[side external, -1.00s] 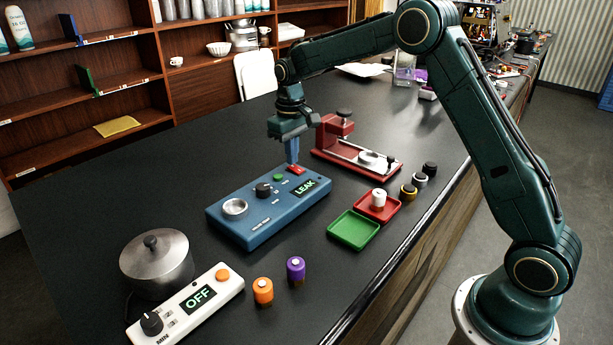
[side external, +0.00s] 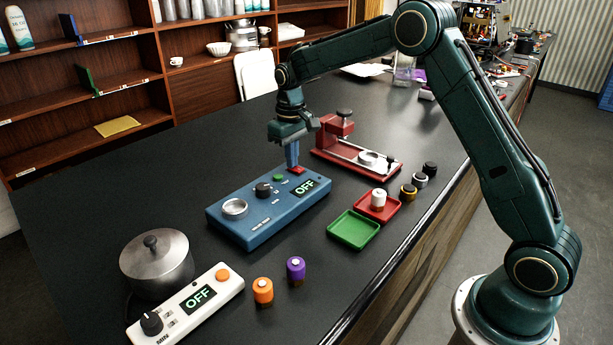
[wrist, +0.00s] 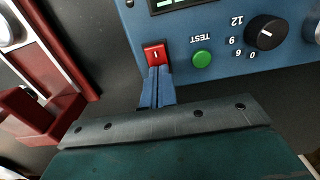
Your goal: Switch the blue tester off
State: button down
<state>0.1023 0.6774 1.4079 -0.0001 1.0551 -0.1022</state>
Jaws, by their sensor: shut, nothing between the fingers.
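The blue tester (side external: 262,221) lies on the dark bench in the side view, and its display (side external: 306,187) reads OFF. It carries a silver cup, a black knob, a green button and a red rocker switch (side external: 297,170) at its back edge. My gripper (side external: 293,165) is shut and empty, its blue fingers pointing down at the red switch. In the wrist view the closed fingertips (wrist: 156,72) are at the near edge of the red switch (wrist: 155,53); whether they touch it I cannot tell. The green TEST button (wrist: 202,59) is beside it.
A red clamp fixture (side external: 358,155) stands just behind and right of the tester. A green tray (side external: 353,230) and a red tray (side external: 385,213) with a white cylinder lie to the right. A white device (side external: 187,306), a metal pot (side external: 156,268), and orange and purple cylinders are in front.

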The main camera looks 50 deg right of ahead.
jog(key=shift+r, duration=0.1)
notch_tip(320, 180, up, 7)
dwell(1.2)
